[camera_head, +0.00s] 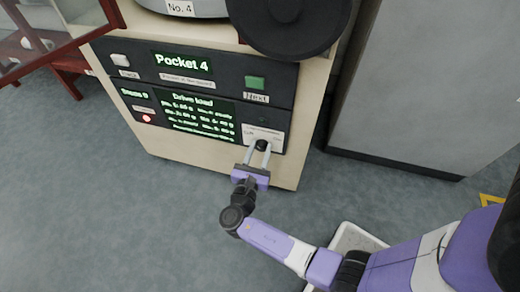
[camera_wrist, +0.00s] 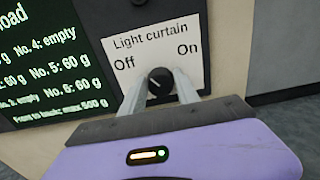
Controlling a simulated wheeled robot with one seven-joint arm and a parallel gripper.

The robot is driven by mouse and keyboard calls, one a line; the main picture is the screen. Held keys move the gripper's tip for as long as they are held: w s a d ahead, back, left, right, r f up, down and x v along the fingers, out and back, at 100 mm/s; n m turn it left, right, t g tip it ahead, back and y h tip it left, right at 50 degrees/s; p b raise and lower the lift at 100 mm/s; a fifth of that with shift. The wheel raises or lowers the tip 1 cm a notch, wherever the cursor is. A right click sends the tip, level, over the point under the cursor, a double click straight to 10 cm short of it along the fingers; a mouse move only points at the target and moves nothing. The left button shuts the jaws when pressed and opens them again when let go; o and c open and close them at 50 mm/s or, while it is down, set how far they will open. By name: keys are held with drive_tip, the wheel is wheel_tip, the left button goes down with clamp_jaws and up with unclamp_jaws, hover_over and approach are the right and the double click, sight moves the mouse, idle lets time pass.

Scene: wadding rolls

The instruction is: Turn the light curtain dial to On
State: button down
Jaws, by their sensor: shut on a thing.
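The light curtain dial (camera_wrist: 159,80) is a small black knob on a white label plate (camera_wrist: 150,48) marked "Light curtain", with "Off" at upper left and "On" at upper right. A pale mark on the knob sits on its left side, toward "Off". In the head view the dial (camera_head: 261,145) is at the lower right of the machine's dark panel. My gripper (camera_head: 258,151) reaches it from below, its two grey fingers on either side of the knob and shut on it. In the wrist view the fingers hide part of the knob's sides.
The panel (camera_head: 200,75) has a green button (camera_head: 255,82) labelled "Next", a pale button (camera_head: 120,60), a red-lit button (camera_head: 147,118) and green-text screens. A black round part (camera_head: 290,22) overhangs its top. A grey cabinet (camera_head: 420,80) stands to the right.

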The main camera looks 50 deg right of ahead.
drive_tip(key=shift+m, duration=0.3)
drive_tip(key=m+b, duration=0.1)
drive_tip(key=m, duration=0.5)
drive_tip(key=shift+s+f, duration=0.1)
drive_tip(key=m+b, duration=0.2)
drive_tip(key=m, duration=0.2)
drive_tip(key=shift+s+f+m, duration=0.1)
drive_tip(key=shift+m, duration=0.2)
drive_tip(key=shift+m+b, duration=0.5)
drive_tip(key=shift+m, duration=0.8)
drive_tip(key=c, duration=0.9)
unclamp_jaws()
